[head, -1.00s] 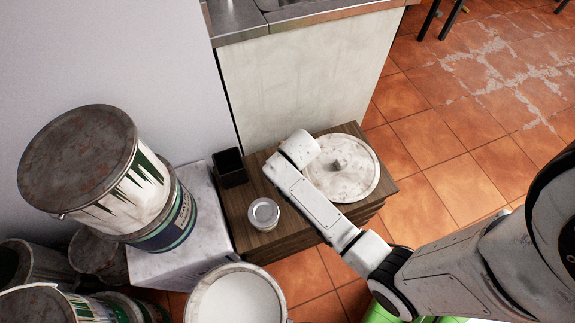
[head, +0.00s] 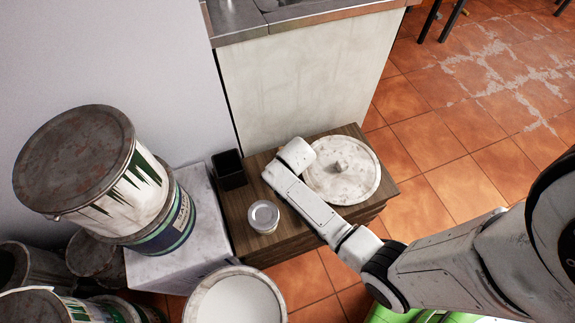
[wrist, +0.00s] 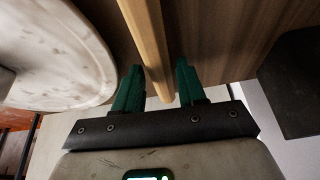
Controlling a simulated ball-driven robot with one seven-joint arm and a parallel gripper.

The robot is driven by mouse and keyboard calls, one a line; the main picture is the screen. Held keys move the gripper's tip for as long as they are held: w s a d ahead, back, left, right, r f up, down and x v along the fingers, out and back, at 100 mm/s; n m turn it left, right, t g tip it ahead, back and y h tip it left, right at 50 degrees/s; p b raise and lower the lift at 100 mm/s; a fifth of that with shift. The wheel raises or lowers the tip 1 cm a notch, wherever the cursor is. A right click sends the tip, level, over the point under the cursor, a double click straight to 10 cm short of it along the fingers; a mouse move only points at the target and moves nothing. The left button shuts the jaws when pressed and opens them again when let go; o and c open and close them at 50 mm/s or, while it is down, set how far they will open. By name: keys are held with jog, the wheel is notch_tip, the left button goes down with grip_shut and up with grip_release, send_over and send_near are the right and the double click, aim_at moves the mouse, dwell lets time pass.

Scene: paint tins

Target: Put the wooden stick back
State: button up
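The wooden stick (wrist: 148,45) shows in the wrist view as a pale rod running from the top edge down between my green fingers. My gripper (wrist: 159,70) is open around it, with a narrow gap showing beside the stick. In the head view my gripper and the stick are hidden behind my white wrist, over the low dark wooden stand (head: 237,215). I cannot tell whether the stick touches the stand. A black square cup (head: 229,169) stands at the stand's back left corner. A dark block, probably that cup (wrist: 292,80), is right of my gripper in the wrist view.
A stained round lid (head: 343,180) lies on the stand right of my wrist; it fills the wrist view's left (wrist: 50,55). A small tin (head: 263,216) stands at the front. Stacked paint tins (head: 110,175) and an open white bucket (head: 236,296) crowd the left and front.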

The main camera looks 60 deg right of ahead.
jog(key=shift+o, duration=1)
jog(key=shift+f, duration=0.1)
jog(key=shift+f+b, duration=0.2)
jog(key=shift+b, duration=0.35)
jog(key=p+v, duration=0.4)
jog(key=v, duration=0.7)
jog(key=s+a+r+n+g+y, duration=0.1)
jog(key=s+a+r+n, duration=0.2)
jog(key=s, duration=0.4)
jog(key=s+a+r+n+g+y, duration=0.1)
jog(key=s+a+r+n, duration=0.3)
jog(key=s, duration=0.3)
jog(key=shift+s+a+r+g+y, duration=0.3)
jog(key=shift+a+r, duration=0.15)
jog(key=shift+a, duration=0.45)
